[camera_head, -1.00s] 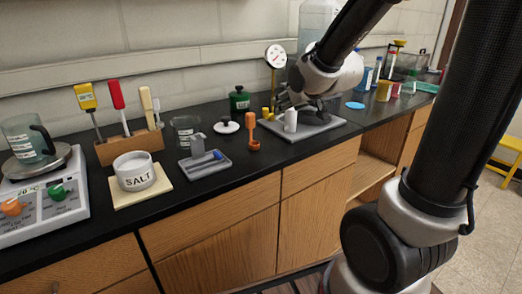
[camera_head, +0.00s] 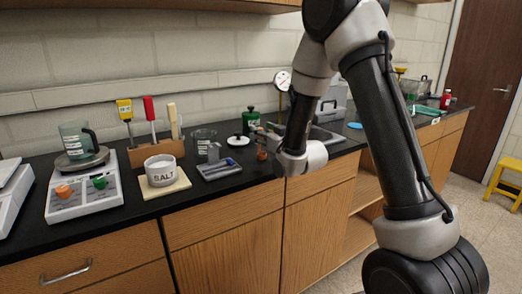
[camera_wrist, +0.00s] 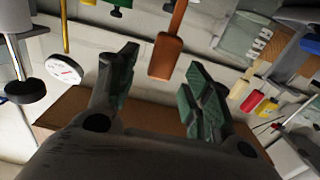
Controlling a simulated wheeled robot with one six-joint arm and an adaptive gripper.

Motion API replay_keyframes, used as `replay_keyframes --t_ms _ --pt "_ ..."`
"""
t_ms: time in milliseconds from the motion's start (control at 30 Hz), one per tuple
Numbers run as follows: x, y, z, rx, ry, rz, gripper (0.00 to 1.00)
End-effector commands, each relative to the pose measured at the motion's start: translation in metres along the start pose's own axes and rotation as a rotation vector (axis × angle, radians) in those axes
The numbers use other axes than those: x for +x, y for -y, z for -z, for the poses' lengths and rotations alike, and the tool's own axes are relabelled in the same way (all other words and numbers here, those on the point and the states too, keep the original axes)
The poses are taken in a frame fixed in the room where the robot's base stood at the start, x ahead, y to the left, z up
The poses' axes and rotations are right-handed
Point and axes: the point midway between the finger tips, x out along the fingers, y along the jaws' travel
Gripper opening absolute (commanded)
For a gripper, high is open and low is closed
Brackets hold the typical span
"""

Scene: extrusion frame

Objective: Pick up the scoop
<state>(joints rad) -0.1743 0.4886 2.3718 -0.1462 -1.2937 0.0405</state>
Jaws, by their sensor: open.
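The orange tool that looks like the scoop (camera_wrist: 167,56) has a slim stem and a thick blocky end in the wrist view. In the head view only a bit of the orange tool (camera_head: 262,154) shows, with my gripper and wrist covering the rest. My gripper (camera_wrist: 160,68) is open, its two green-padded fingers on either side of the orange end. It looks empty; I cannot tell how far the orange end reaches between the fingertips.
A balance (camera_head: 90,197) is far left.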

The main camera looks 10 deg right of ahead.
Motion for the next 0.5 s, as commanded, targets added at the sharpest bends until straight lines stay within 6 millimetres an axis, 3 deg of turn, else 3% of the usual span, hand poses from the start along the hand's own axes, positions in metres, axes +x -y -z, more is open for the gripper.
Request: replay_keyframes --t_ms 133,400,500 --pt "0.019 0.0 0.0 0.0 0.0 -0.001 0.5" --pt "0.023 0.0 0.0 0.0 0.001 -0.001 0.5" --pt "0.022 0.0 0.0 0.0 0.001 -0.001 0.32"
